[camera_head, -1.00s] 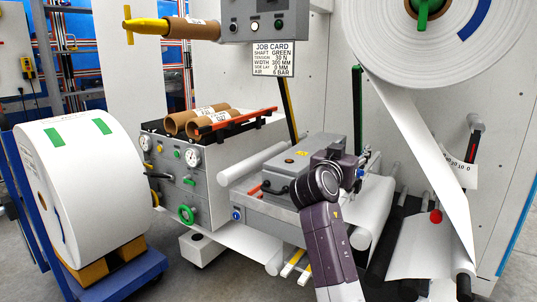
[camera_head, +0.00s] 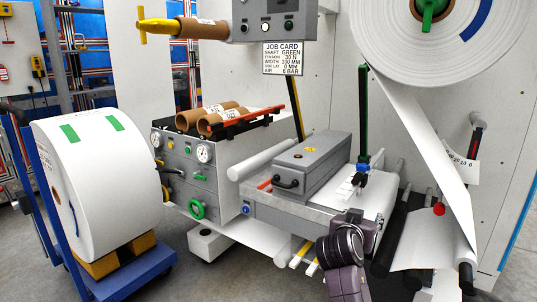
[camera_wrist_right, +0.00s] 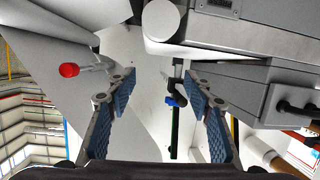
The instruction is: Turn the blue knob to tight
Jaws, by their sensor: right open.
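A blue knob (camera_head: 363,168) sits low on the upright green post (camera_head: 364,115), over the white web on the machine's table. It also shows in the right wrist view (camera_wrist_right: 177,100), beyond the fingers and right of the middle. A second, smaller blue knob (camera_head: 245,210) is on the table's front face. My right gripper (camera_head: 346,216) is below and in front of the post, apart from the knob. In the wrist view the right gripper's fingers (camera_wrist_right: 160,78) are spread with nothing between them. My left gripper is not in view. The knob's setting marks are too small to read.
A grey box with a black handle (camera_head: 298,162) stands on the table left of the post. A red ball-ended lever (camera_head: 438,209) and dark rollers are to the right. A large white roll (camera_head: 95,190) on a blue cart is at left. The web hangs from the upper roll.

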